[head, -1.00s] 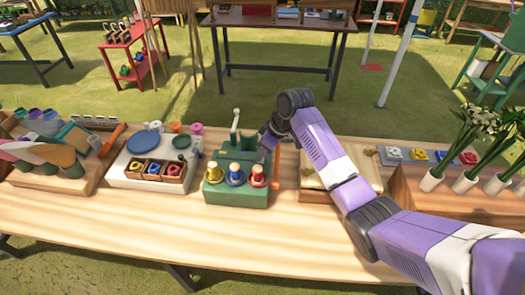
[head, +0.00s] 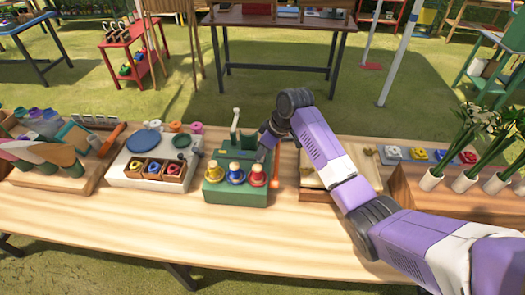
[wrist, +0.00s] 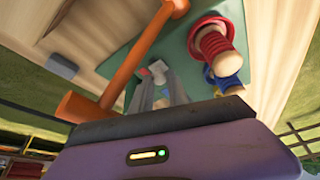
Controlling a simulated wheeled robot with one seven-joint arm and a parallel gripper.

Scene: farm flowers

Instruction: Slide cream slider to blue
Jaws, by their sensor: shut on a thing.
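A green box (head: 236,194) stands on the wooden table. Yellow (head: 218,172), blue (head: 236,174) and red (head: 257,176) posts stand in a row along its front, red at the right. My gripper (wrist: 162,82) is at the box's right rear, behind the red post, mostly hidden by my arm in the head view. In the wrist view its fingers are shut on a small pale piece (wrist: 157,67), which looks like the cream slider. The red post (wrist: 214,42) and blue post (wrist: 226,80) show right of the fingers. The slider's track is hidden.
An orange hammer-like bar (wrist: 140,60) lies close left of my fingers in the wrist view. In the head view a white box with a blue disc (head: 144,138) stands left, and a wooden block with vases (head: 465,181) stands right. The table front is clear.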

